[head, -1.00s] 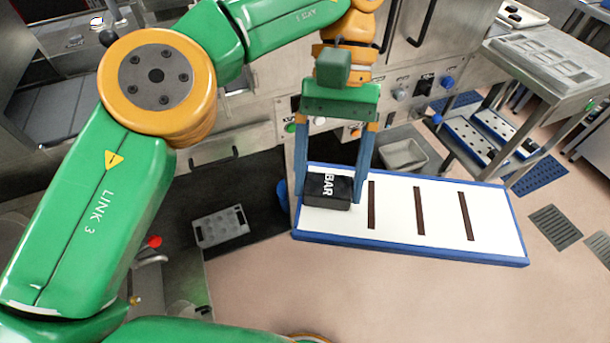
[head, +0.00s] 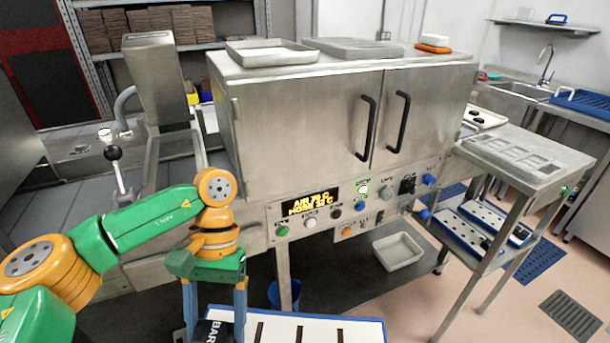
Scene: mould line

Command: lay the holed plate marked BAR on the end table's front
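My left gripper (head: 213,308) points down at the bottom edge of the head view. Its two blue fingers are closed on the sides of a black block marked BAR (head: 206,332). The block sits on the left end of a white plate (head: 277,330) with a blue rim and dark slots; most of it is cut off by the frame. The plate appears held clear of the floor. The steel end table (head: 537,180) stands at the right, apart from the plate, with a moulded tray (head: 512,152) on its top. My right gripper is not in view.
A steel cabinet (head: 305,130) with control knobs lies ahead. A white bin (head: 398,251) stands under it. Holed plates with blue rims (head: 478,230) lie on the end table's lower shelf. A blue bucket (head: 287,293) and floor grates (head: 571,315) are lower down.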

